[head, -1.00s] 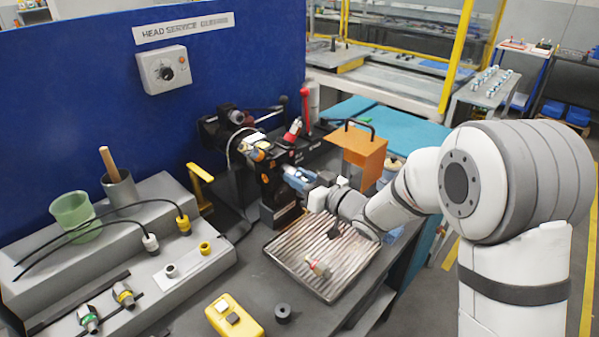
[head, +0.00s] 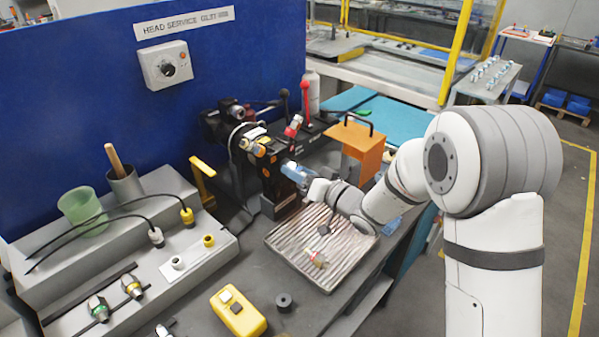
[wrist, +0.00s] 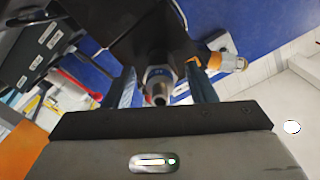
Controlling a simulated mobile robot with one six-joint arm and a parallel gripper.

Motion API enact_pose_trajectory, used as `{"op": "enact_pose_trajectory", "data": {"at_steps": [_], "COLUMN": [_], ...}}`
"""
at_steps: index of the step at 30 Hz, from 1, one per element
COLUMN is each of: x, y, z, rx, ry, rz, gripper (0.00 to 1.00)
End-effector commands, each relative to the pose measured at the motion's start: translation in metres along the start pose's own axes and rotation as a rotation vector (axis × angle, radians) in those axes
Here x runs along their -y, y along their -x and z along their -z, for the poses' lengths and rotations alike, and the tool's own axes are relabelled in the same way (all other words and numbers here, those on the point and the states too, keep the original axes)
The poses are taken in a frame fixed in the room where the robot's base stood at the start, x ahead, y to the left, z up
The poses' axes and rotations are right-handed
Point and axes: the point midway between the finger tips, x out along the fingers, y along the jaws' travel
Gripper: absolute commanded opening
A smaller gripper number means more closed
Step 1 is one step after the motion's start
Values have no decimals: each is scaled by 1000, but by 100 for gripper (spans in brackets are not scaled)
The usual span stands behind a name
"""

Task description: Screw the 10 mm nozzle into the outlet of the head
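The dark head (head: 268,165) stands on the bench against the blue panel. My gripper (head: 293,172) is at its lower front, its blue fingers pointing at the head. In the wrist view my gripper (wrist: 160,68) has one finger on each side of a metal nozzle (wrist: 158,84), with a visible gap on both sides. The nozzle has a hex collar and lies in line with a metal cylinder of the head (wrist: 172,18). I cannot tell its size or how deep it sits. In the head view my gripper hides it.
A ribbed tray (head: 300,272) below my gripper holds a small fitting (head: 315,258). Fittings with green (head: 97,308) and yellow (head: 132,286) bands lie on the left bench. A yellow device (head: 238,312) lies in front.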

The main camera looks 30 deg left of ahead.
Motion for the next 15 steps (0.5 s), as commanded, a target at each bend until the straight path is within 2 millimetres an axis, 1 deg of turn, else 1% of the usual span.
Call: {"op": "enact_pose_trajectory", "data": {"at_steps": [1,3,10,13,15], "x": [0,0,0,-1,-2], "y": [0,0,2,11,22], "z": [0,0,0,0,0], "rx": [0,-1,-1,-2,-2], "ry": [1,2,3,3,3], "rz": [0,0,-1,-2,-2], "gripper": [55,58,58,58,58]}}
